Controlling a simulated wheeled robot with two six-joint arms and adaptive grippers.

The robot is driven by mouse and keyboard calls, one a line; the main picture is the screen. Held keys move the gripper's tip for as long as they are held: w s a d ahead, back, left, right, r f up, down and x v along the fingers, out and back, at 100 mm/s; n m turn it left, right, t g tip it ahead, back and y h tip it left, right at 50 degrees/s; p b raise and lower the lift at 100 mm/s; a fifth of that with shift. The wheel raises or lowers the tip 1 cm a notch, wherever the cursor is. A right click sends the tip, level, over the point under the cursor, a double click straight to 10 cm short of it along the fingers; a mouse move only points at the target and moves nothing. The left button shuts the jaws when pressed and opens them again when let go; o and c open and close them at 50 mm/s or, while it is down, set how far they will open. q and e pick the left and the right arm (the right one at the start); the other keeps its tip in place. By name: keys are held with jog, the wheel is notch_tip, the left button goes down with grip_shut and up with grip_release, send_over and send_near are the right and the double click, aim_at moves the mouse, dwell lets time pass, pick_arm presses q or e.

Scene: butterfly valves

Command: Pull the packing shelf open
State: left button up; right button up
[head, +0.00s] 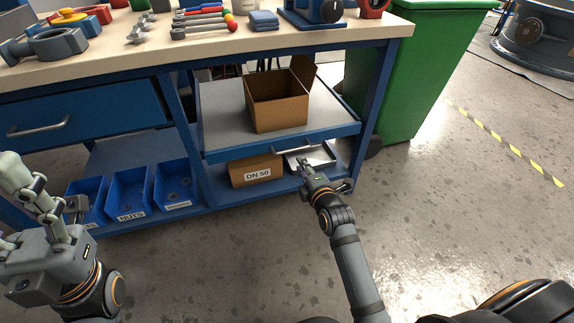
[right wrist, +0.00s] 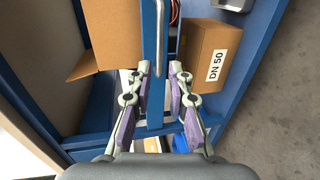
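The packing shelf (head: 222,112) is a grey board with a blue front rail in the right bay of the workbench. A grey bar handle (head: 290,147) runs along the rail. It also shows in the right wrist view (right wrist: 159,38). My right gripper (head: 304,163) is just in front of and below the handle. In the right wrist view its fingers (right wrist: 157,75) are apart, one on each side of the rail and the handle's end. I see no clear contact. My left gripper (head: 45,190) is open and empty at the left, away from the shelf.
An open cardboard box (head: 279,108) stands on the shelf. Below are a DN 50 box (head: 255,170), a metal tray (head: 322,156) and blue bins (head: 130,190). A green bin (head: 420,75) stands right of the bench. The floor in front is clear.

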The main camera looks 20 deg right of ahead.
aim_at(292, 150)
jog(key=b+x, duration=0.5)
jog(key=x, duration=0.5)
jog(key=shift+w+b, duration=0.25)
jog(key=shift+b, duration=0.1)
grip_shut()
